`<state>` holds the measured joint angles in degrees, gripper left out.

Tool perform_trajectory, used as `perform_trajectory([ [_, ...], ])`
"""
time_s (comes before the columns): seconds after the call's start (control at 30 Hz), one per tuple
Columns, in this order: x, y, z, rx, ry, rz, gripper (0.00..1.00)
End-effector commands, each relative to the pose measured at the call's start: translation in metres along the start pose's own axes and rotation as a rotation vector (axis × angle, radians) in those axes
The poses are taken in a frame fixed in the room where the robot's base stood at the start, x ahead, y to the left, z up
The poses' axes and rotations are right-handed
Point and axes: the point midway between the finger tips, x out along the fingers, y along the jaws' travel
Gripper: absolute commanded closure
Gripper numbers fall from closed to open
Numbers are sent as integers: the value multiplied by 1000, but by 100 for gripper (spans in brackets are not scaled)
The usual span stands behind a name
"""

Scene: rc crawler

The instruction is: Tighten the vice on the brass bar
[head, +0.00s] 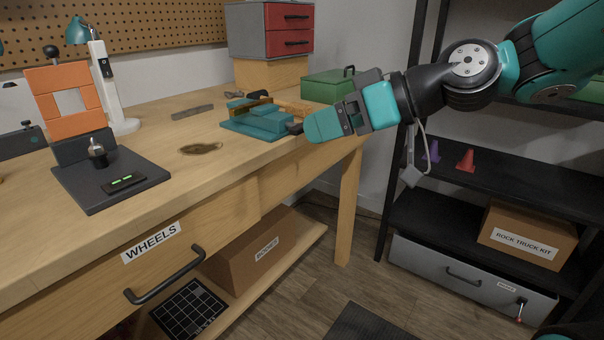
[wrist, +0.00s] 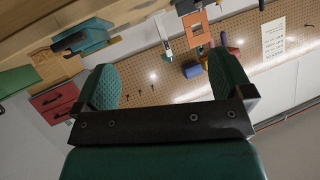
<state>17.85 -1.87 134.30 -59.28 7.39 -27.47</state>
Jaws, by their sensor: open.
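The teal vice (head: 258,124) sits on the workbench near its right end. A brownish bar, likely the brass bar (head: 250,107), lies between its jaws; I cannot tell how firmly it is held. A dark part, perhaps the vice handle (head: 294,128), shows at the vice's right end, beside my fingertips. My gripper (head: 318,126) is at the bench's right edge, just right of the vice. In the wrist view my gripper (wrist: 165,75) has its fingers wide apart with nothing between them. The vice also shows there (wrist: 82,40), at upper left beyond the fingers.
A green box (head: 328,85) and a grey-and-red drawer unit (head: 270,30) stand behind the vice. An orange press-like stand (head: 65,100) and a lamp (head: 103,75) are at left. A black shelf unit (head: 480,180) is at right. The bench top before the vice is mostly clear.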

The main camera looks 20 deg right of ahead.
Motion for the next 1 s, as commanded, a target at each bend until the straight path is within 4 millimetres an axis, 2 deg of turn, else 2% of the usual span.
perform_trajectory([
  [0.03,12,25,29,-11,59,26,2],
  [0.2,9,82,52,-73,264,117,2],
  [0.4,-6,126,70,-126,423,212,2],
  [0.53,-14,138,72,-143,469,243,2],
  [0.67,-10,142,67,-149,482,249,2],
  [0.77,2,143,59,-150,481,246,2],
  [1.0,48,153,34,-150,479,243,2],
])
